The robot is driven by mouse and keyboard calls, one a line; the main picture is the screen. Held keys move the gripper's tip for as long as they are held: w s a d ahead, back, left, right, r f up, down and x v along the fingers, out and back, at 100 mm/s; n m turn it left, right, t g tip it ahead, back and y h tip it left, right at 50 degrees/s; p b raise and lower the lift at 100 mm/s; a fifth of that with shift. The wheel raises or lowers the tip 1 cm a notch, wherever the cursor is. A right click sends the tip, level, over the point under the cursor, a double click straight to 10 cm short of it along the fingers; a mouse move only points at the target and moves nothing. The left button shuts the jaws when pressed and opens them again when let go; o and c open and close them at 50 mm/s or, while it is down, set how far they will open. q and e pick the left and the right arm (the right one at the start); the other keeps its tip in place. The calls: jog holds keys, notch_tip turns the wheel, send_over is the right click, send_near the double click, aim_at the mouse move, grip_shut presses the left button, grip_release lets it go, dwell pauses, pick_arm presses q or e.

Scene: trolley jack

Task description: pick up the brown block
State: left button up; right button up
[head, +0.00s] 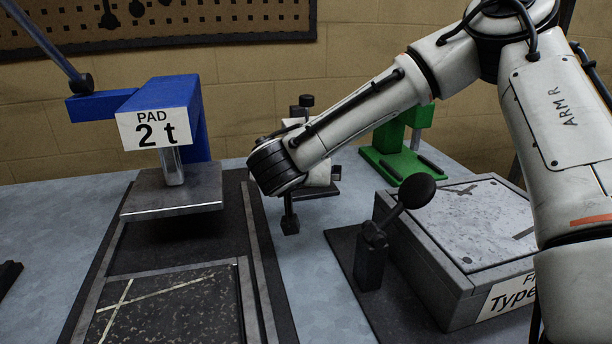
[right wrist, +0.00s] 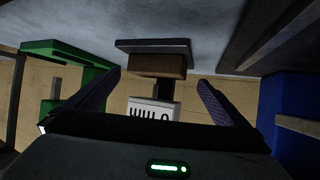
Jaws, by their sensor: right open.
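The right wrist view is upside down, with the bench at the top. In it the brown block (right wrist: 157,66) rests on a dark flat plate (right wrist: 152,46). My right gripper (right wrist: 159,78) is open and empty. The block lies in line with the gap between its two fingers; how far ahead it is, I cannot tell. In the head view my right arm's dark wrist (head: 275,166) is over the bench, and I cannot make out the brown block there. My left gripper is not in view.
A white lettered panel (right wrist: 150,111) shows beyond the fingers. The blue press (head: 188,108) with its "PAD 2 t" sign is left of my wrist. A green stand (head: 395,165) is behind right. A grey box (head: 470,225) and black ball-topped lever (head: 417,191) are at right.

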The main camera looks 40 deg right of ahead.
jog(key=x, duration=0.5)
jog(key=shift+s+f, duration=0.1)
jog(key=shift+s, duration=0.1)
jog(key=c, duration=1)
jog(key=shift+r, duration=0.65)
jog(key=s+a, duration=0.1)
jog(key=a, duration=0.1)
jog(key=s+a, duration=0.4)
jog(key=shift+a+r+b, duration=0.2)
jog(key=shift+a+b, duration=0.1)
jog(key=shift+b, duration=0.05)
notch_tip(320, 180, up, 13)
jog(key=shift+d+r+p, duration=0.15)
jog(key=shift+r+p, duration=0.1)
jog(key=shift+p, duration=0.8)
